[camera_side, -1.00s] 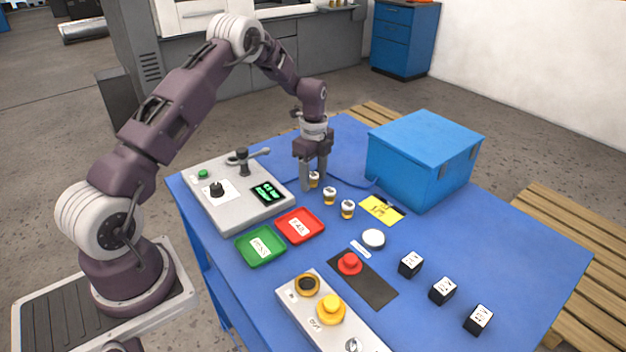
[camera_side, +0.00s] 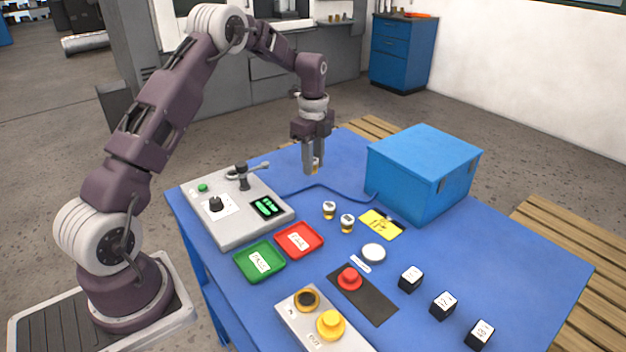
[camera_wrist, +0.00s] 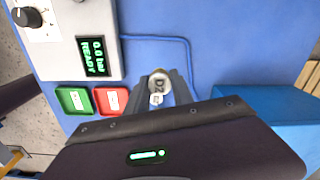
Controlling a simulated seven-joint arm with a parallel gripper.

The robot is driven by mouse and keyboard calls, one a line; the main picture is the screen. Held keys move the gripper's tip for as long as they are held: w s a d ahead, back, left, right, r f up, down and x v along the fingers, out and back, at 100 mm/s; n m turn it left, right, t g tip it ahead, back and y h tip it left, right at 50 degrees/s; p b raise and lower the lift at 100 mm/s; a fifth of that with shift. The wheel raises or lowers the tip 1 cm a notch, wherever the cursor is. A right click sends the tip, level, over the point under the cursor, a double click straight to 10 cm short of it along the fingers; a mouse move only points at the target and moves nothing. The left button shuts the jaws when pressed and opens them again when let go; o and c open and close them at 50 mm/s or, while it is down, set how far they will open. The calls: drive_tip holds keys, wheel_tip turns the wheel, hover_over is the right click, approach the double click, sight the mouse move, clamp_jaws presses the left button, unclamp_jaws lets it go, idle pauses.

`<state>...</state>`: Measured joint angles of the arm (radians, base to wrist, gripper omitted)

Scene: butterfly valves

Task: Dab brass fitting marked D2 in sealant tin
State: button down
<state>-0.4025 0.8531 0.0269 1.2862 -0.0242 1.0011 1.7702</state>
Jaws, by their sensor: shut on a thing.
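My gripper (camera_side: 313,166) is shut on a small brass fitting (camera_side: 316,163) and holds it in the air above the blue table. In the wrist view the held fitting (camera_wrist: 158,84) has a pale top whose mark appears to read D2. Two similar fittings with white tops, a left one (camera_side: 329,210) and a right one (camera_side: 347,223), stand upright on the table. A low round container with a whitish top (camera_side: 373,253), possibly the sealant tin, sits to their right, apart from my gripper. The small label beside it is unreadable.
A grey test panel (camera_side: 225,232) reads READY in the wrist view. Green (camera_side: 259,262) and red (camera_side: 299,240) trays lie before it.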

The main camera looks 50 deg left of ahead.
drive_tip(key=shift+r, duration=0.5)
drive_tip(key=c, duration=1.6)
unclamp_jaws()
clamp_jaws()
drive_tip(key=d+f+m, duration=0.1)
drive_tip(key=d+m, duration=0.2)
drive_tip(key=d, duration=0.5)
drive_tip(key=s+d+f+m, duration=0.1)
drive_tip(key=d+m, duration=0.2)
drive_tip(key=d, duration=0.5)
drive_tip(key=d+m, duration=0.3)
drive_tip(key=d, duration=0.5)
drive_tip(key=shift+s+d+f, duration=0.25)
drive_tip(key=shift+s+f, duration=0.05)
drive_tip(key=shift+f, duration=2.65)
